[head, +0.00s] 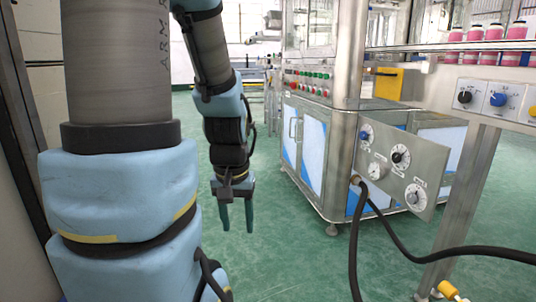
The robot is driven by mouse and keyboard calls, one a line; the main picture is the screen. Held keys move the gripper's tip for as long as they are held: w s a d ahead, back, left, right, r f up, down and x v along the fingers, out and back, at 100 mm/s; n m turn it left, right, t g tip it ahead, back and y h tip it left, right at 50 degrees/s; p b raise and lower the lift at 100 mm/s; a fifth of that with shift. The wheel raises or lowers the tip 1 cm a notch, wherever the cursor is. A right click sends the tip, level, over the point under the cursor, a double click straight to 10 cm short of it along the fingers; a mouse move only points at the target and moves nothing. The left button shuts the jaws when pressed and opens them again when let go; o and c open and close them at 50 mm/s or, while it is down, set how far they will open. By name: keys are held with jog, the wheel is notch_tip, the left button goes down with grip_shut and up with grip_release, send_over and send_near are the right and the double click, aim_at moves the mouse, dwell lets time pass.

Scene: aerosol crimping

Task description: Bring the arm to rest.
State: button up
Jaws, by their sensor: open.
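My arm hangs down on the left side of the head view, its large blue and grey links close to the camera. My gripper (236,216) is at the lower end of the arm and points down at the green floor. Its two blue fingers stand apart with nothing between them. It is clear of the machine to its right and touches nothing that I can see.
A crimping machine with blue-panelled doors (304,147) stands right of my gripper. A control panel (398,165) with knobs and a black hose (395,238) are further right. Pink containers (493,34) line a conveyor. Green floor (285,250) is free below the gripper.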

notch_tip(320, 180, up, 33)
jog(key=p, duration=3.1)
jog(key=shift+f, duration=0.15)
